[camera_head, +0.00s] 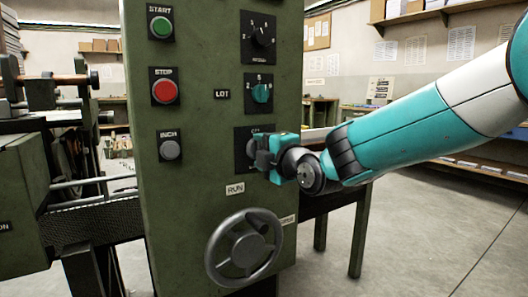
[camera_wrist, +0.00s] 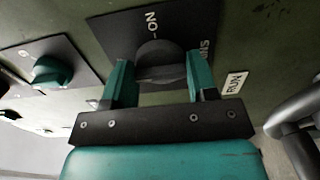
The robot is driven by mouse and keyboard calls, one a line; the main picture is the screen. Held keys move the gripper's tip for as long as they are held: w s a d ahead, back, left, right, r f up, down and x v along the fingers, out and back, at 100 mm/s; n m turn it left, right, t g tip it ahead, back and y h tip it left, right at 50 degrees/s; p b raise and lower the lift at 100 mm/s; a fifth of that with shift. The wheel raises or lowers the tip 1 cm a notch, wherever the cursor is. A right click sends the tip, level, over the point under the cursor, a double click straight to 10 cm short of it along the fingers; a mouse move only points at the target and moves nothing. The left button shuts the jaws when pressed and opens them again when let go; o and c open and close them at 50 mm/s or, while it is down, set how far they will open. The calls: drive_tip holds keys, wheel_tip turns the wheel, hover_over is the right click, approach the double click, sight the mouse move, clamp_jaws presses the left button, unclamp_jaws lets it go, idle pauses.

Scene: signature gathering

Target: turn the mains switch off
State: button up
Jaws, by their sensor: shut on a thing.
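The mains switch (camera_wrist: 160,62) is a dark rotary knob on a black plate on the green panel. In the wrist view its plate shows "ON" and part of a word ending in "NS". My gripper (camera_wrist: 162,80) has its two teal fingers on either side of the knob, shut on it. In the head view my gripper (camera_head: 262,152) is at the lowest black plate (camera_head: 240,150) of the right column and covers most of the knob. The knob's exact pointing direction is hard to tell.
Above are a teal selector (camera_head: 262,93) and a black selector (camera_head: 263,36). Green START (camera_head: 161,27), red STOP (camera_head: 165,91) and grey INCH (camera_head: 170,150) buttons are on the left. A grey handwheel (camera_head: 243,247) juts out below. Open floor lies to the right.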

drive_tip(key=o, duration=0.9)
drive_tip(key=v, duration=1.7)
drive_tip(key=shift+s+d, duration=0.15)
drive_tip(key=shift+d, duration=0.05)
